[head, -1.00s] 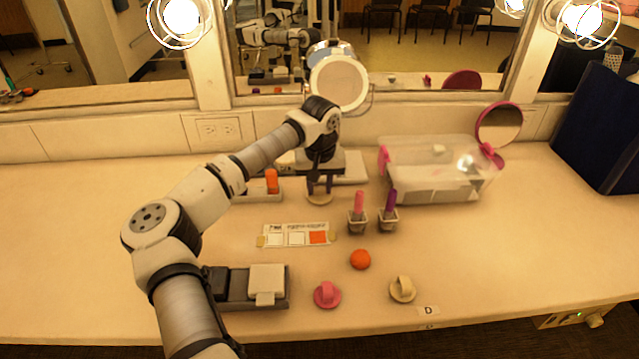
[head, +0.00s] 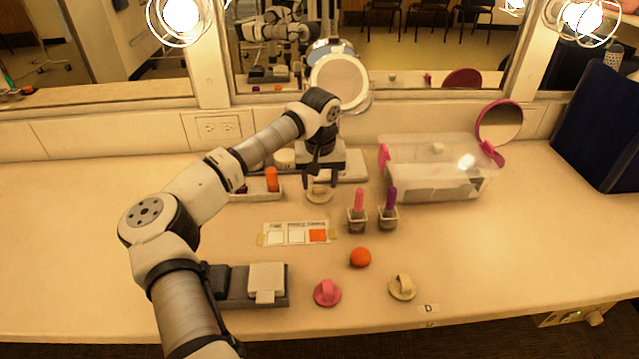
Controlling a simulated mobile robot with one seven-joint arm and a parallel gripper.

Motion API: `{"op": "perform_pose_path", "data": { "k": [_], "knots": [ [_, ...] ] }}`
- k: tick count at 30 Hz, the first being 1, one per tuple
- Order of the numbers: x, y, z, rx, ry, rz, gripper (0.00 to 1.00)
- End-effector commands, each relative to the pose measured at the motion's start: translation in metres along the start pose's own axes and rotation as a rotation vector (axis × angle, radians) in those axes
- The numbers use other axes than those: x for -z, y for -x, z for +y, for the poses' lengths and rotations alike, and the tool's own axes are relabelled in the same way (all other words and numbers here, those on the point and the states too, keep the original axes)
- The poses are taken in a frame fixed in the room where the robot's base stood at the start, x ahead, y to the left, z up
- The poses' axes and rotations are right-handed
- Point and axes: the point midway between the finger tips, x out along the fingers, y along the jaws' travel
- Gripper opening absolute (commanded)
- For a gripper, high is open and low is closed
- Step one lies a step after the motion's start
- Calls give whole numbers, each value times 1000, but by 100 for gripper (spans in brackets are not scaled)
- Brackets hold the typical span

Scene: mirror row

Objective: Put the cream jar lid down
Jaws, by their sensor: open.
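My gripper (head: 319,184) is open, pointing down near the back of the counter, with its dark fingers spread apart. A pale, cream-coloured round lid (head: 319,196) lies on the counter directly below it, its upright grip between or just under the fingertips. I cannot tell whether a finger still touches it. A pale cylinder that looks like a jar (head: 285,157) stands behind, to the left of my gripper, partly hidden by my arm. Another cream lid with an upright grip (head: 402,287) lies at the front, right of a pink lid (head: 327,292).
Two small cups (head: 357,226) with pink and purple sticks stand right of my gripper. A clear bin (head: 440,190) is farther right. The left counter is clear.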

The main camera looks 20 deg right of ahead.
Motion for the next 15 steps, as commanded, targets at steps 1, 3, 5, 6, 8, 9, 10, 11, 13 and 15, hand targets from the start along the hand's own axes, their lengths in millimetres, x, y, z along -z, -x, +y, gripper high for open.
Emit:
{"op": "perform_pose_path", "data": {
  "k": [1, 3, 5, 6, 8, 9, 10, 11, 13, 15],
  "knots": [
    [1, 10, -1, 3, 0, 5, 52],
    [1, 24, -1, 4, 0, 5, 52],
    [1, 38, 0, 3, 0, 5, 52],
    [0, 48, -1, 4, 0, 5, 52],
    [1, 60, -1, 4, 1, 4, 52],
    [1, 68, 0, 4, 1, 4, 52],
    [0, 74, 0, 3, 0, 3, 52],
    [0, 79, 0, 4, 0, 4, 52],
    [0, 90, 0, 3, 1, 2, 52],
    [0, 97, -1, 3, 1, 2, 52]
  ]
}}
